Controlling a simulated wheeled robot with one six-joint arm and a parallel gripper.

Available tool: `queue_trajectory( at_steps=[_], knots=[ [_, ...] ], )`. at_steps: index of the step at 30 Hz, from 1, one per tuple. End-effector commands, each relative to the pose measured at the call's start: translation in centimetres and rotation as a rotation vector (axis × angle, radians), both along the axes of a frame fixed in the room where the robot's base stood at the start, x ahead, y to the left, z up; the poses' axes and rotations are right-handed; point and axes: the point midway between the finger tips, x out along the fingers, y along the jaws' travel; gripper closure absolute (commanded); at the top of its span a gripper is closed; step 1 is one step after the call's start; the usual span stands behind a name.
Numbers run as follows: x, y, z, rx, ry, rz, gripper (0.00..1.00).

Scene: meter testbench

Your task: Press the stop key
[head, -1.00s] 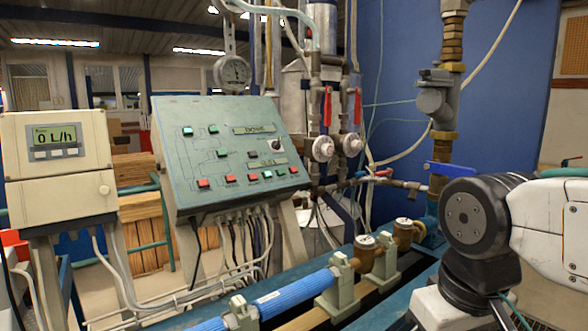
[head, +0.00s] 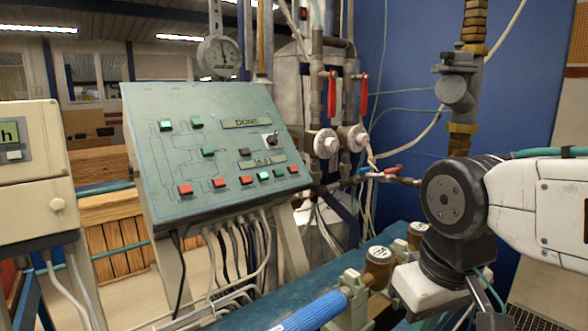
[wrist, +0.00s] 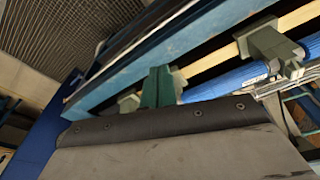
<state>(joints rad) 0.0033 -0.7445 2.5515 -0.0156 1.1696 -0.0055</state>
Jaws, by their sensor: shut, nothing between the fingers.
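The control panel (head: 165,165) is a sloped green box left of centre in the head view. Its lower row holds several small keys, including a red key at the left end (head: 185,190), a bright lit green key (head: 263,176) and a red key at the right end (head: 293,169). The labels are too small to tell which is the stop key. The upper display (head: 246,123) seems to read DONE; a lower display (head: 263,162) shows a number. My arm shows at the right of the head view, apart from the panel.
A cream meter box (head: 35,175) stands left of the panel. Pipes with red-handled valves (head: 332,95) rise behind it. A blue pipe (head: 315,312) on the bench lies in front; it also shows in the wrist view (wrist: 215,83). Cables hang below the panel.

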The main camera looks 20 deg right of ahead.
Motion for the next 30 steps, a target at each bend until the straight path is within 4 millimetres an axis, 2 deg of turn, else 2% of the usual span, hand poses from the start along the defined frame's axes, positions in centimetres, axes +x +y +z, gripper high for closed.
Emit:
queue_trajectory(
  at_steps=[5,8,12,18,21,24,30],
  knots=[
    [6.8,-1.1,1.3,-0.061,-0.208,0.042,1.0],
    [12.0,-1.8,2.9,-0.11,-0.377,0.087,1.0],
    [19.0,-2.3,5.9,-0.179,-0.619,0.167,1.0],
    [27.4,-1.6,10.9,-0.263,-0.967,0.304,1.0],
    [30.5,-0.8,13.4,-0.293,-1.125,0.374,1.0],
    [32.5,0.1,15.3,-0.314,-1.257,0.433,1.0],
    [34.3,1.4,17.6,-0.33,-1.416,0.503,1.0]
  ],
)
